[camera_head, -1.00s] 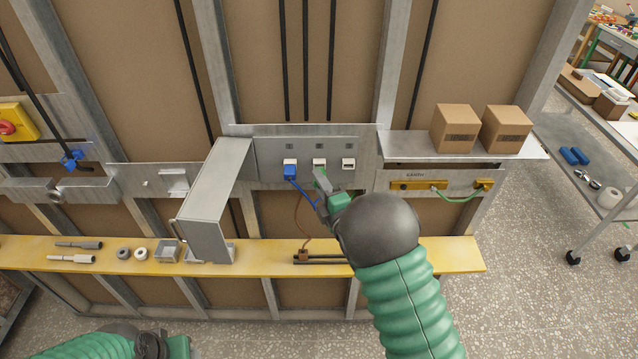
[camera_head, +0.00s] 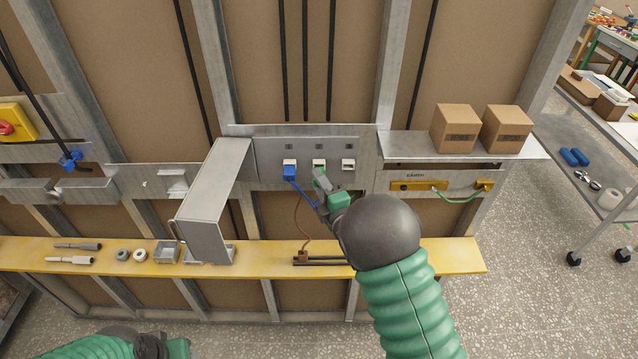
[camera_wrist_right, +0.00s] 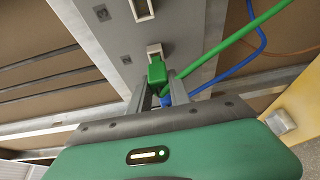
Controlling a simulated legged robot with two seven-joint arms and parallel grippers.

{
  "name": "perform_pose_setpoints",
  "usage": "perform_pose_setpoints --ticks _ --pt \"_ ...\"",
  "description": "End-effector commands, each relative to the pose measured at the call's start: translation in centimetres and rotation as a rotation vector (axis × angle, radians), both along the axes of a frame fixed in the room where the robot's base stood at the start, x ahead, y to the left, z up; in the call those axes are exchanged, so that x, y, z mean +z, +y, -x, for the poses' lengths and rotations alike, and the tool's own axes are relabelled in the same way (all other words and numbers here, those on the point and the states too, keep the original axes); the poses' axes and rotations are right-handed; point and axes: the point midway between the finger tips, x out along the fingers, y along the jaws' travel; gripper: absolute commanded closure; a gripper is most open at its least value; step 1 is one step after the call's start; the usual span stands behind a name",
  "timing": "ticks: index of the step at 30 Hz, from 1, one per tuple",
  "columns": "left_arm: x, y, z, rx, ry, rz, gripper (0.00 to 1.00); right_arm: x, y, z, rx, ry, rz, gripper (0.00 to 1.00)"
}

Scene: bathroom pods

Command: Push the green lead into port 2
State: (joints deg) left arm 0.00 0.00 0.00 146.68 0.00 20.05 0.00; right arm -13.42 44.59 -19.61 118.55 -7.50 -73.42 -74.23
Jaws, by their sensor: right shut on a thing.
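The grey port panel (camera_head: 262,150) has three white ports in a row. The middle port (camera_head: 319,162) also shows in the wrist view (camera_wrist_right: 153,48). My right gripper (camera_head: 320,178) is shut on the green lead's plug (camera_wrist_right: 157,72), just below and in front of that port. The plug's end is at the port's lower edge; I cannot tell whether any of it is inside. The green cable (camera_wrist_right: 225,45) runs up to the right in the wrist view. My left gripper (camera_head: 155,345) is low at the bottom left, its jaws unclear.
A blue plug (camera_head: 289,173) sits in the left port, its blue cable beside my right gripper. The right port (camera_head: 348,164) is empty. A grey box-shaped cover (camera_head: 212,195) juts out to the left. A yellow shelf (camera_head: 100,250) with small parts runs below.

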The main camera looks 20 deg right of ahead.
Motion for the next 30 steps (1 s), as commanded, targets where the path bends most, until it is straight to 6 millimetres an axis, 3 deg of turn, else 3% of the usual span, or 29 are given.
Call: perform_pose_setpoints --ticks 24,25,30 --pt "-0.7 0.0 0.0 0.000 0.000 0.000 0.46 0.0 -0.6 -2.0 0.000 -0.001 0.001 1.00" --pt "-0.7 0.0 0.0 0.000 0.000 0.000 0.46 0.0 -0.6 -2.0 0.000 -0.001 0.001 0.76" --pt "-0.7 0.0 0.0 0.000 0.000 0.000 0.46 0.0 -0.6 -2.0 0.000 0.000 0.000 0.53"
